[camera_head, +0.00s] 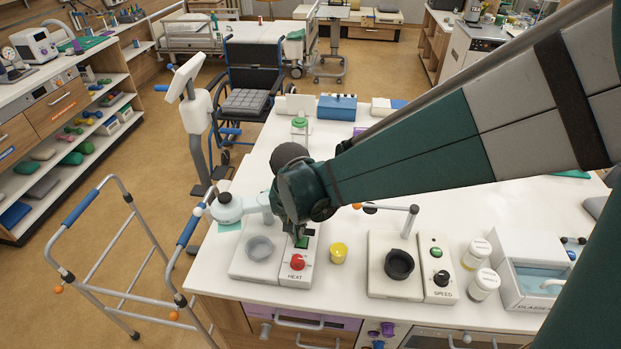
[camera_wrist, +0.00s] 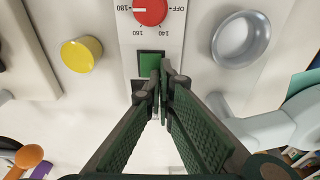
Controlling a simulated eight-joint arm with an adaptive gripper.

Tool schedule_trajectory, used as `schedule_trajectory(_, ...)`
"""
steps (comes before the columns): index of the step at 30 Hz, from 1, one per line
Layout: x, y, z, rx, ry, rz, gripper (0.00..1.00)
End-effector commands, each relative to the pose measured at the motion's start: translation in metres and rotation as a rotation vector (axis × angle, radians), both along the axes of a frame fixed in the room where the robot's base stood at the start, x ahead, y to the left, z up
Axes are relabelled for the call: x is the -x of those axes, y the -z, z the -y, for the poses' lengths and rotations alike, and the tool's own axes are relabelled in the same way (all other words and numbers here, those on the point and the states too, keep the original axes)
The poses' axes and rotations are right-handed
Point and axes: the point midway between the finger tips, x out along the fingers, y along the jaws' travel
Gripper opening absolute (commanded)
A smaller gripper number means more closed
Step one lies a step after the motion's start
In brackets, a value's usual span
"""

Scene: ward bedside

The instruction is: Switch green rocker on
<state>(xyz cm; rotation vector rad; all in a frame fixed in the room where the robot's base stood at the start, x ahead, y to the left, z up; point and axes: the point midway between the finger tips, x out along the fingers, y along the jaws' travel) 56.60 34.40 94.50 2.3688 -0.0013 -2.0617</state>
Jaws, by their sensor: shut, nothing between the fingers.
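The green rocker (camera_wrist: 151,64) is on the white control panel of the device marked HEAT. A red knob (camera_wrist: 150,10) sits beside it, with a scale reading OFF, 140, 160 and 180. In the head view the rocker (camera_head: 302,241) shows just below my gripper, behind the red knob (camera_head: 297,262). My gripper (camera_wrist: 164,72) is shut and empty, its fingertips at the rocker's edge in the wrist view. Whether the tips touch the rocker, and which way it is tipped, I cannot tell.
A grey metal dish (camera_head: 260,248) sits on the same device. A yellow cup (camera_head: 338,252) stands to its right. The SPEED device (camera_head: 397,265) with a black holder, white jars (camera_head: 475,254) and a glasses box (camera_head: 530,270) are further right. A walker (camera_head: 120,250) stands left of the table.

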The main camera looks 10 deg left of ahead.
Motion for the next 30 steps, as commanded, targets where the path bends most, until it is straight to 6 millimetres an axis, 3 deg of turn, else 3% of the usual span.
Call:
schedule_trajectory(14,-0.005,0.007,0.001,-0.001,0.000,-0.055,0.00)
schedule_trajectory(30,0.013,0.005,0.001,-0.001,-0.001,-0.059,0.00)
